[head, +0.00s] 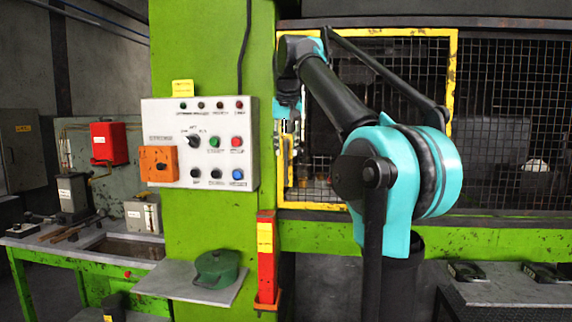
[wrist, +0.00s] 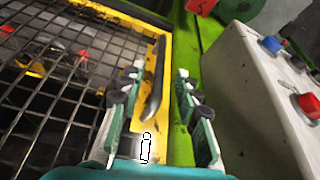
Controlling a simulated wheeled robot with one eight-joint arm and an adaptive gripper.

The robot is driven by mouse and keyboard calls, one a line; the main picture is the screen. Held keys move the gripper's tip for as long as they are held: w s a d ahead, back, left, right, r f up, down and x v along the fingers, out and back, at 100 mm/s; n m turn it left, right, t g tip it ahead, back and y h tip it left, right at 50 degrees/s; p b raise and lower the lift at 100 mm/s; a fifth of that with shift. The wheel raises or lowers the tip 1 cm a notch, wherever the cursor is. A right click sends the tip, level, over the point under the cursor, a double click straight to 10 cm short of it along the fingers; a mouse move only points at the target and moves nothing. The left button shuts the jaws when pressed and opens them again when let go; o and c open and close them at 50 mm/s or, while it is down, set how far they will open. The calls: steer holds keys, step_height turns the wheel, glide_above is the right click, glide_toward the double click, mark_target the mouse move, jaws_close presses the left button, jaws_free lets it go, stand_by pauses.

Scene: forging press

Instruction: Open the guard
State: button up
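The guard is a yellow-framed panel of dark wire mesh (head: 400,32) across the press opening, and it looks closed in the head view. Its yellow edge and mesh also fill the left of the wrist view (wrist: 138,119). A dark bar handle (wrist: 155,80) stands on that yellow edge. My gripper (head: 289,128) is at the guard's left edge, partly behind my arm in the head view. In the wrist view my gripper (wrist: 159,72) is open, with one finger on each side of the handle. A gap shows between the handle and each finger.
A white control box (head: 200,170) with buttons and an orange switch is on the green column left of the guard; its side is close right of my gripper in the wrist view (wrist: 250,90). A red post (head: 266,285) and a small shelf (head: 188,284) are below.

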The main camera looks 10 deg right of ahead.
mark_target(286, 158)
steer(key=x, duration=0.6)
jaws_close()
stand_by(0.4)
